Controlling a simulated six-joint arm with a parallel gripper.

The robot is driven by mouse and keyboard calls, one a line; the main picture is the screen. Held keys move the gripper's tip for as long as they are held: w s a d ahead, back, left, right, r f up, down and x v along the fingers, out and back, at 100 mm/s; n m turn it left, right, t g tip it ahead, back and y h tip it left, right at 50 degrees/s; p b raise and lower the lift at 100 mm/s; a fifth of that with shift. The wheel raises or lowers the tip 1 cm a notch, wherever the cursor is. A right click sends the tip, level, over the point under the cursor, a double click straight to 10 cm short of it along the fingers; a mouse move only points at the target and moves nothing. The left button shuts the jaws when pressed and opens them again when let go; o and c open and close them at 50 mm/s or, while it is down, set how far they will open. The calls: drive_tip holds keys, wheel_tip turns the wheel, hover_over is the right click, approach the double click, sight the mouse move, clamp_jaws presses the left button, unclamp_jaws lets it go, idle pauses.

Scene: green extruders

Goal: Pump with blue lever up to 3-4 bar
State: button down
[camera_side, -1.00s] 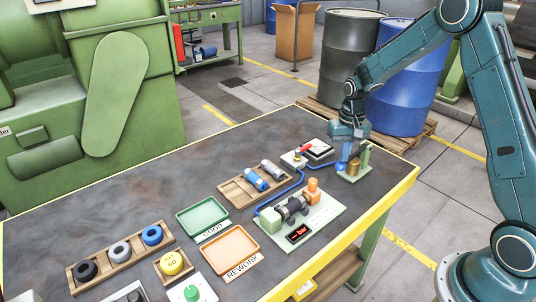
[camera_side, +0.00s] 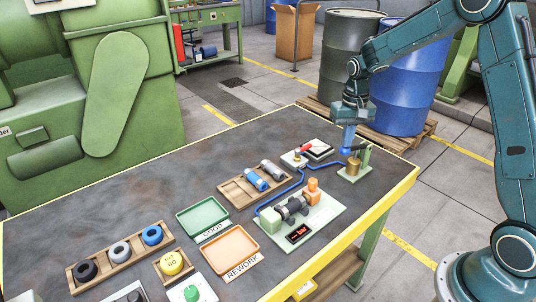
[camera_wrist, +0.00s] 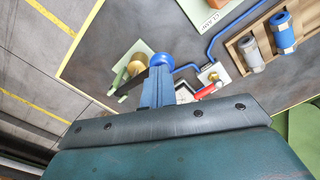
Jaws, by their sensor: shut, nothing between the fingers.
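The hand pump has a brass cylinder (camera_side: 353,166) on a pale green base with a green post at the table's right end. Its lever ends in a blue ball (camera_side: 345,151), held up near the top of the post. The ball also shows in the wrist view (camera_wrist: 162,60), beside the brass part (camera_wrist: 137,64). My gripper (camera_side: 347,145) points down with shut blue fingers just above the ball; whether they touch it I cannot tell. A display (camera_side: 299,233) with small red digits sits on the green test plate; I cannot read the digits.
A blue hose (camera_side: 318,168) runs from the pump to a small white valve block (camera_side: 294,159) with a red handle. A wooden rack (camera_side: 241,190) holds two cylinders. Green and orange trays (camera_side: 230,252) lie further left. Barrels stand behind the table.

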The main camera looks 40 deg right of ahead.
sight(345, 152)
idle(0.3)
drive_tip(key=shift+f, duration=2.65)
drive_tip(key=shift+r, duration=5.15)
